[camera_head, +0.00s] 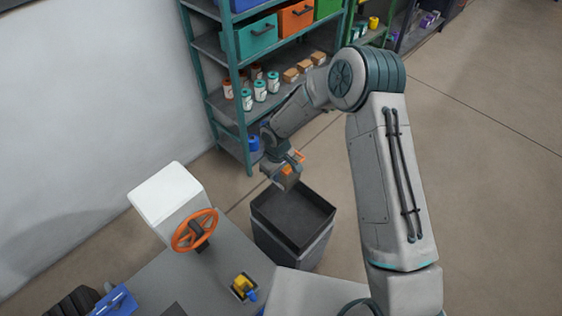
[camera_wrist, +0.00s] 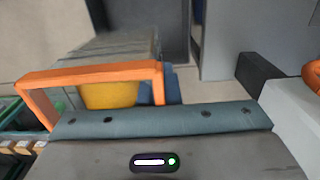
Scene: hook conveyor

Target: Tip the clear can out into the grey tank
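My gripper (camera_head: 284,160) is at the end of my arm, above the back edge of the grey tank (camera_head: 322,232). The clear can (camera_head: 279,181) hangs at my gripper, with an orange handle and orange-yellow contents. In the wrist view the can (camera_wrist: 128,45) reaches out beyond its orange handle (camera_wrist: 90,72), and yellow and blue pieces show behind the handle. My gripper seems shut on the can, though its fingertips are mostly hidden. The tank is open at the top and its visible inside looks dark and empty. The can's exact tilt is hard to tell.
A teal shelf rack (camera_head: 237,80) with bins, jars and small boxes stands behind the tank. A white box (camera_head: 168,193) and an orange handwheel (camera_head: 195,231) are at the left. A yellow and blue piece (camera_head: 243,287) sits near the front. Open floor lies at the right.

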